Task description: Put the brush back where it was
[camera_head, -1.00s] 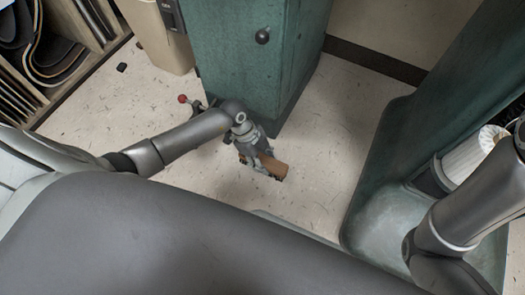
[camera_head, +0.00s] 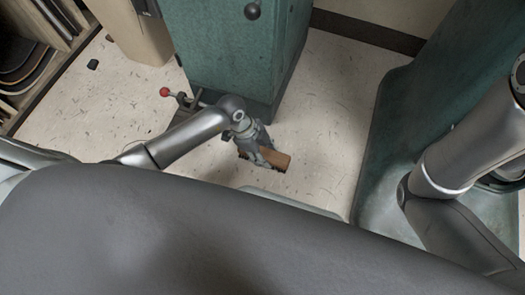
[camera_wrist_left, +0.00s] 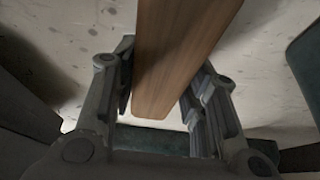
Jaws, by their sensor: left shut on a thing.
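The brush shows as a brown wooden block with a dark underside (camera_head: 275,159) in the head view, held above or near the pale floor. My left gripper (camera_head: 258,158) is shut on it. In the left wrist view the wooden part of the brush (camera_wrist_left: 178,60) runs between the two fingers of my left gripper (camera_wrist_left: 165,98), and one end points toward the palm. The height of the brush over the floor cannot be told. My right arm shows at the right, but its gripper is out of view.
A green machine column (camera_head: 235,50) stands just behind the brush, with a red-knobbed lever (camera_head: 165,92) at its left. A green machine base (camera_head: 385,150) stands at right. A wooden shelf (camera_head: 45,45) is at upper left. Speckled floor (camera_head: 325,125) lies clear between the machines.

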